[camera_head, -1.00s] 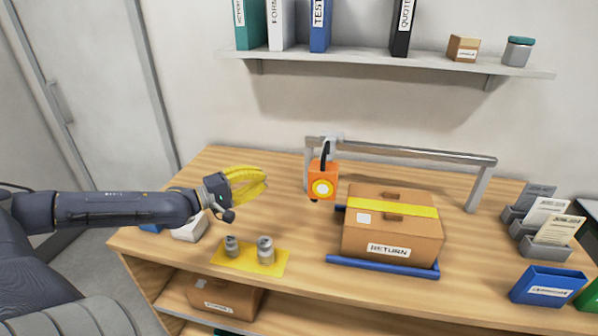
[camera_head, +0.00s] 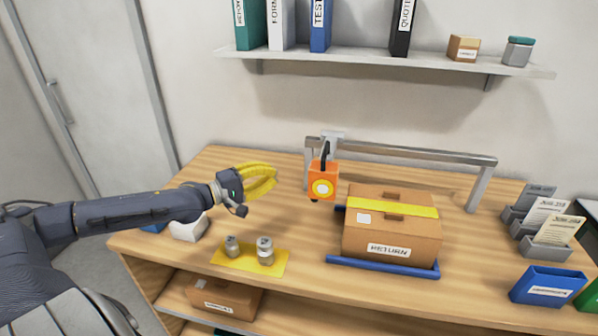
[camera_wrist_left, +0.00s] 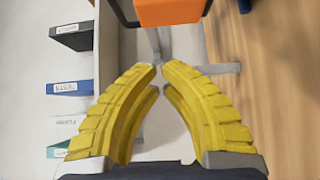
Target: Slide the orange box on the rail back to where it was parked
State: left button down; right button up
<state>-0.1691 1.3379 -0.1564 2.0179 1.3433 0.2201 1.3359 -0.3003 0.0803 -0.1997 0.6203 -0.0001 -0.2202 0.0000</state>
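The orange box (camera_head: 323,181) has a round white-and-yellow face and hangs by a dark link from a grey overhead rail (camera_head: 410,153), near the rail's left end. My left gripper (camera_head: 274,178), with yellow ribbed fingers, is to the left of the orange box and apart from it. In the left wrist view the fingers (camera_wrist_left: 160,68) lean together with their tips almost meeting and nothing between them. The orange box also shows there (camera_wrist_left: 168,10), at the top edge, beyond the fingertips. My right gripper is not in view.
A cardboard box marked RETURN (camera_head: 390,230) sits on a blue tray (camera_head: 385,267) under the rail. Two grey weights stand on a yellow mat (camera_head: 275,269) at the front. A blue bin (camera_head: 547,287) and card holders (camera_head: 540,228) stand at the right. A shelf (camera_head: 385,63) runs above.

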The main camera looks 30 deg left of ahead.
pick_arm(q)
jog(key=w+d, duration=0.5)
jog(key=shift+w+d, duration=0.4)
dwell(0.4)
jog(key=shift+d, duration=0.1)
dwell(0.4)
